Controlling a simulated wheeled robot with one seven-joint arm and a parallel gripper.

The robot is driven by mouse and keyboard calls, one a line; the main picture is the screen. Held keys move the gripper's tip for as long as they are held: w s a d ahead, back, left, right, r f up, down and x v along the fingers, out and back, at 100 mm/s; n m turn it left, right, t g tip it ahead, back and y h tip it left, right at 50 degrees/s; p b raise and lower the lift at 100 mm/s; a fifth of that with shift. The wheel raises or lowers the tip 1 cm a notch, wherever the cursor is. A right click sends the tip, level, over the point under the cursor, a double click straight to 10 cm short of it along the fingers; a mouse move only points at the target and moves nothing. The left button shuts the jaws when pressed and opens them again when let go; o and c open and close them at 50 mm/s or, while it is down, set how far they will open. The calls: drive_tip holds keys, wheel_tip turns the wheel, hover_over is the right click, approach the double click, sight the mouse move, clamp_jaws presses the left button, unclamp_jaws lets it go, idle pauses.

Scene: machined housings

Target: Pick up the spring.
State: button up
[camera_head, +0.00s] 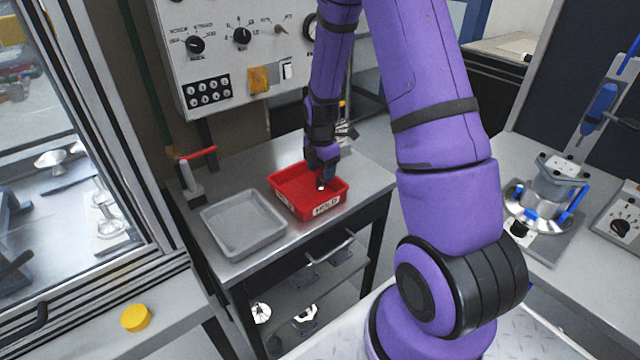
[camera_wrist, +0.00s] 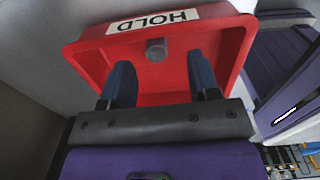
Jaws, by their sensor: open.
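A small grey cylindrical piece, which looks like the spring (camera_wrist: 156,49), lies in the red tray near its labelled wall in the wrist view. Its coils are too small to make out. The red tray (camera_head: 283,196) marked HOLD stands on the metal cart in the head view, and its wall shows in the wrist view (camera_wrist: 228,38). My gripper (camera_head: 323,178) reaches down into the tray from above. In the wrist view its two blue fingers (camera_wrist: 159,62) are apart, with nothing between them; the grey piece sits just beyond the tips, roughly centred between them.
An empty grey tray (camera_head: 243,224) stands left of the red one on the cart top (camera_head: 365,185). A red-handled clamp (camera_head: 192,175) is at the back left. A control panel (camera_head: 235,60) rises behind. A bench with a fixture (camera_head: 545,200) is on the right.

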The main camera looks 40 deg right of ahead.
sight(320, 179)
drive_tip(key=shift+w+f, duration=0.2)
drive_tip(key=shift+f, duration=1.95)
drive_tip(key=c, duration=1)
drive_tip(key=shift+r, duration=0.15)
